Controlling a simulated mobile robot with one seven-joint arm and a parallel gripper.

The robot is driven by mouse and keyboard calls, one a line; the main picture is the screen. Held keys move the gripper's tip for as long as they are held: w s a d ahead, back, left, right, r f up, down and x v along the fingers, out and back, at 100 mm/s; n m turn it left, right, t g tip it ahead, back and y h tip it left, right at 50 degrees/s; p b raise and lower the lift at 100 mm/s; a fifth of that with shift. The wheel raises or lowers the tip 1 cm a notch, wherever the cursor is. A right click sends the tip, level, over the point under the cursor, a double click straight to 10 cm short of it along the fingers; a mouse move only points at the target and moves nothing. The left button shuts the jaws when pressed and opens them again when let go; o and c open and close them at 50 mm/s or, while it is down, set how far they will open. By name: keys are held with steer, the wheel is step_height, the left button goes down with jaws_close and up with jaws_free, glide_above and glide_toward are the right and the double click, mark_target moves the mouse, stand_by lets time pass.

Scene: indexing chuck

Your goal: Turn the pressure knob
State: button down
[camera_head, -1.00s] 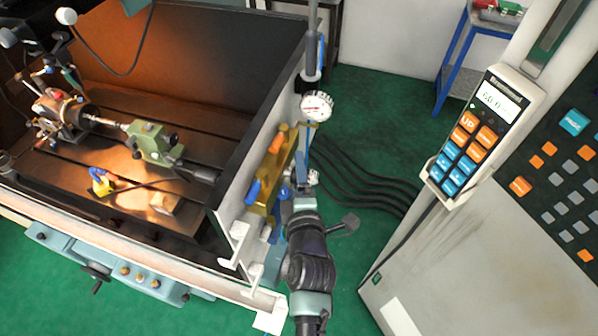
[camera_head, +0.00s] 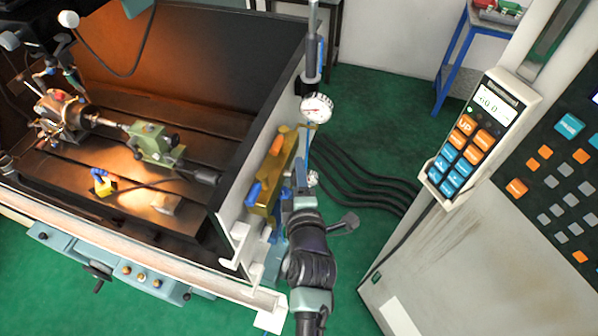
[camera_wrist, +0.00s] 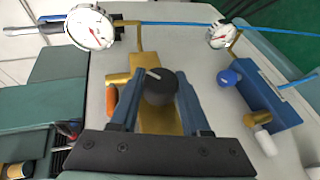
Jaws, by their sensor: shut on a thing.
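The pressure knob (camera_wrist: 160,88) is a dark round knob with a pale pointer mark, mounted on a brass body. It sits between the two blue fingers of my gripper (camera_wrist: 158,98) in the wrist view, and the fingers are shut on its sides. The pointer mark leans to the upper left. A white pressure gauge (camera_wrist: 91,27) with a red needle stands at the upper left of the wrist view. It also shows in the head view (camera_head: 316,107), above the brass manifold (camera_head: 268,180). In the head view my arm hides the knob.
A second gauge (camera_wrist: 220,33) and a blue valve block (camera_wrist: 268,95) stand right of the knob. Black hoses (camera_head: 360,180) run across the green floor. A control cabinet with a handheld pendant (camera_head: 475,145) stands at right. The machine enclosure is at left.

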steer(key=shift+r+g+p, duration=0.35)
steer(key=shift+g+p, duration=0.25)
steer(key=shift+p, duration=0.4)
steer(key=shift+m+g+p, duration=0.4)
steer(key=shift+g+p, duration=0.3)
steer(key=shift+p, duration=0.2)
steer(key=shift+f+m+g+y+p, duration=0.25)
steer(key=shift+g+p, duration=0.4)
steer(key=shift+g, duration=0.4)
steer(key=shift+f+m+g+y+p, duration=0.1)
steer(key=shift+m+g+y+p, duration=0.15)
steer(key=shift+g+p, duration=0.6)
steer(key=shift+g, duration=0.3)
steer(key=shift+c, duration=1.8)
jaws_free()
steer(key=shift+s, duration=0.1)
steer(key=b+v, duration=0.3)
steer(key=v, duration=1)
steer(key=shift+b, duration=0.35)
